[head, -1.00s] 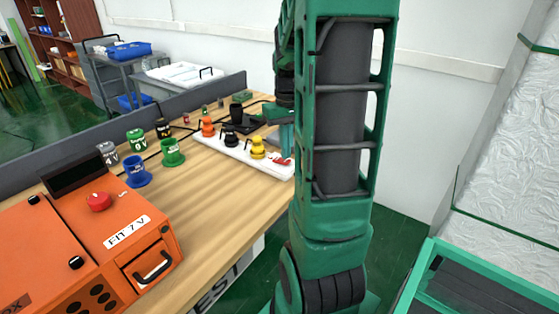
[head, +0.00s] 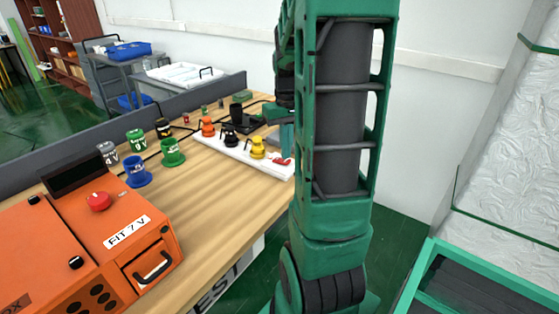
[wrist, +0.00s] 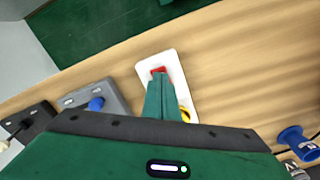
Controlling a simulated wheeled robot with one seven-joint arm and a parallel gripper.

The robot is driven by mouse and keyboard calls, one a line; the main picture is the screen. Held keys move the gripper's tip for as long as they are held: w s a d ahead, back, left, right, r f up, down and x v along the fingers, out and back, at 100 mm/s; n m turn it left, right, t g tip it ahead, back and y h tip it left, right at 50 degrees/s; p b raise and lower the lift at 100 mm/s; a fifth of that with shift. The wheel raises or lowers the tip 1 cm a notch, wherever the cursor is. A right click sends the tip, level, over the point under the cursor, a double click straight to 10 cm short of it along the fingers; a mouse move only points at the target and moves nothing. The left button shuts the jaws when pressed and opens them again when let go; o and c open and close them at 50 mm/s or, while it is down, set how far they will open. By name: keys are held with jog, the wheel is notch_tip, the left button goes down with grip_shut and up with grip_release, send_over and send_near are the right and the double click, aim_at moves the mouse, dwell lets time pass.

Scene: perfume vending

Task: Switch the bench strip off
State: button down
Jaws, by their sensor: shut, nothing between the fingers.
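The bench strip (head: 215,146) is a white power strip lying on the wooden bench. It carries an orange plug (head: 208,128), a black plug (head: 230,137) and a yellow plug (head: 257,149). Its red switch (head: 281,161) is at the near right end. In the wrist view the strip (wrist: 174,62) lies under my fingers, with the red switch (wrist: 158,70) just past the tips. My gripper (wrist: 160,79) is shut and empty, right at the switch. In the head view my gripper (head: 287,152) is partly behind my arm. I cannot tell whether it touches the switch or which way the switch is set.
An orange box (head: 90,235) with a red knob and a "FIT 7 V" label stands at the near left. Blue (head: 137,175) and green (head: 172,153) plugs stand between it and the strip. A grey block with a blue knob (wrist: 96,103) is beside the strip. The front bench surface is clear.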

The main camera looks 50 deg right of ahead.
jog(key=shift+f, duration=0.75)
dwell(0.6)
jog(key=shift+r, duration=3.5)
jog(key=s+a+f+m, duration=0.1)
jog(key=s+a+f, duration=0.2)
jog(key=s+a, duration=1)
jog(key=a, duration=0.3)
jog(key=shift+s+a+f, duration=0.2)
jog(key=shift+s+a, duration=0.1)
jog(key=shift+s, duration=0.1)
